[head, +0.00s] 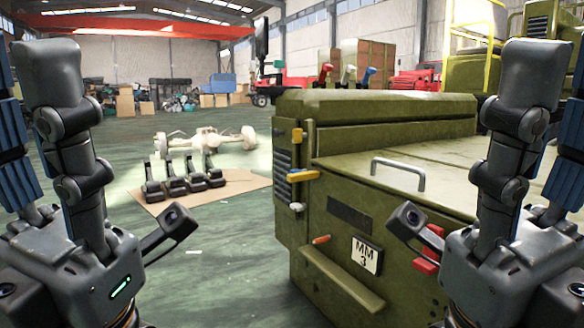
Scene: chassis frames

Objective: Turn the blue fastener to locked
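A small lever with a blue handle (368,74) stands up behind the olive green hood (380,102), in a row with a red one (326,72) and a white one (348,73). Its lower part and what it is fixed to are hidden or too small to tell. My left gripper (50,72) points up at the left edge, far from the blue handle. My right gripper (523,72) points up at the right, in front of the vehicle. Both appear empty. The finger spacing of each is hidden from this side.
The olive vehicle body (335,260) fills the right foreground, with a grab handle (398,172), yellow and orange latches (303,175) and a red part (426,262). Several black parts (184,183) lie on cardboard at left. Green floor between is clear.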

